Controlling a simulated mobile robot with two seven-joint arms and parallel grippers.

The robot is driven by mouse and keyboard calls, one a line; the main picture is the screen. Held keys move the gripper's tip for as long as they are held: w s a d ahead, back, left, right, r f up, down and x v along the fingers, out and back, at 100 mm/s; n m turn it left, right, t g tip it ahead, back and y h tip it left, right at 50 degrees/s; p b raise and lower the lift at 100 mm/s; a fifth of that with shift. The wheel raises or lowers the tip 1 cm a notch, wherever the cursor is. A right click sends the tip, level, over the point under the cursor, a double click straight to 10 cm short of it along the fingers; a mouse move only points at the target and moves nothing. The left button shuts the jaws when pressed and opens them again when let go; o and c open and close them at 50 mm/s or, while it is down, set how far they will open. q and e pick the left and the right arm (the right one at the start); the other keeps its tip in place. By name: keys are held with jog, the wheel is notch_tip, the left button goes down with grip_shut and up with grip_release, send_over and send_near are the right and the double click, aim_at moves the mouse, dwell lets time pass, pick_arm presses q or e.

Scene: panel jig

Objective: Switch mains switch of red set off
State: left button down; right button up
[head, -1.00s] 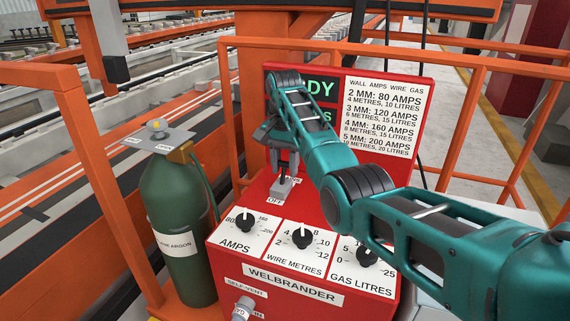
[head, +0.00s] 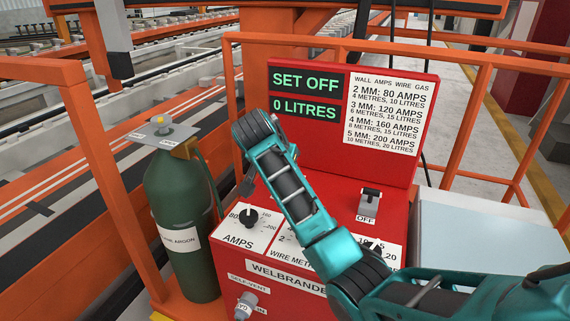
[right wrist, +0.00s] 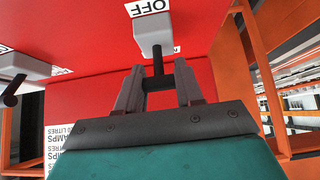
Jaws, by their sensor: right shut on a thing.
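The red set (head: 385,175) labelled WELBRANDER stands in front of me; its display (head: 305,95) reads SET OFF and 0 LITRES. My right gripper (right wrist: 158,78) is shut on the black lever of a grey switch block (right wrist: 153,35), with an OFF label (right wrist: 148,8) beyond it. My arm hides this switch in the head view. A second grey switch (head: 368,203) stands at the right of the set, its lever away from its OFF label. Which one is the mains switch cannot be read. My left gripper is not in view.
A green argon cylinder (head: 180,215) with a yellow-topped valve plate (head: 160,132) stands left of the set. Several dials sit on the front slope, partly behind my arm. Orange rails (head: 500,75) surround the set. A pale box top (head: 475,235) lies to the right.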

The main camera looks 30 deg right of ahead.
jog(key=shift+s+a+f+t+h, duration=0.15)
jog(key=shift+s+a+t+h, duration=0.25)
jog(key=shift+t+h, duration=0.3)
jog(key=o, duration=1)
jog(key=shift+h, duration=0.3)
jog(key=shift+o, duration=0.2)
jog(key=shift+a, duration=0.1)
jog(key=v, duration=1.3)
jog(key=shift+s+f, duration=0.1)
